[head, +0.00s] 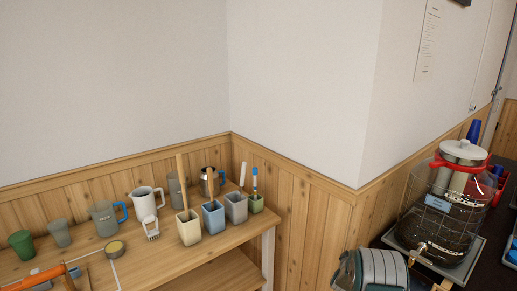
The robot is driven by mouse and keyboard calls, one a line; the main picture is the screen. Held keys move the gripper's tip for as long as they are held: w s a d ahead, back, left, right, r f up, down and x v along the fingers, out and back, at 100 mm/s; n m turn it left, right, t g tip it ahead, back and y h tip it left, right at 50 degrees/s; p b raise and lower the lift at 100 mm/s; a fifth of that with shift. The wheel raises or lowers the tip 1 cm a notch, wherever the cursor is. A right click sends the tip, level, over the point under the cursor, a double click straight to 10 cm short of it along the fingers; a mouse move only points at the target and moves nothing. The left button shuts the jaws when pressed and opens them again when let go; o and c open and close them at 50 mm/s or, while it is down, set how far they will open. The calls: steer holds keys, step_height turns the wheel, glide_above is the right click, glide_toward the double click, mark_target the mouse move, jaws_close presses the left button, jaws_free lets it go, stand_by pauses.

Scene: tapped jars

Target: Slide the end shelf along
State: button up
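A wooden shelf unit (190,262) stands at the left against the wood-panelled wall, with its right end near the wall corner. A lower board (228,275) shows under its top, and a pale upright (268,258) stands at its right end. I cannot tell which part is the end shelf. No gripper can be made out in this view. A grey and teal rounded thing (383,268) is cut off by the bottom edge at the right; I cannot tell what it is.
Several cups, jugs and square pots crowd the shelf top, including a white jug (144,203) and a cream pot (189,229). A large tapped jar (440,215) with a red collar stands on a dark surface at the right. The wall corner (300,205) juts between them.

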steer(key=a+r, duration=0.1)
steer(key=r, duration=0.2)
steer(key=a+r+y, duration=0.1)
steer(key=a+r, duration=0.1)
steer(key=r, duration=0.1)
steer(key=a+r+y, duration=0.1)
steer(key=r, duration=0.2)
steer(key=shift+a+r, duration=0.2)
steer(key=shift+a, duration=0.05)
steer(key=s+a+r+m+g+y, duration=0.1)
steer(key=s+a+r+y, duration=0.2)
steer(key=s+a+r, duration=0.5)
steer(key=s+a+r+m+g+y, duration=0.1)
steer(key=s+a+r+g+y, duration=0.15)
steer(key=s+r, duration=0.55)
steer(key=s+a+r+m+g, duration=0.1)
steer(key=s+a+r+g, duration=0.1)
steer(key=s, duration=1.4)
steer(key=s+a+r+m+g, duration=0.2)
steer(key=s+a, duration=0.2)
steer(key=s, duration=1.2)
steer(key=shift+s+a+g+y, duration=0.15)
steer(key=shift+s+g+y, duration=0.2)
steer(key=shift+s, duration=0.05)
steer(key=shift+r, duration=0.15)
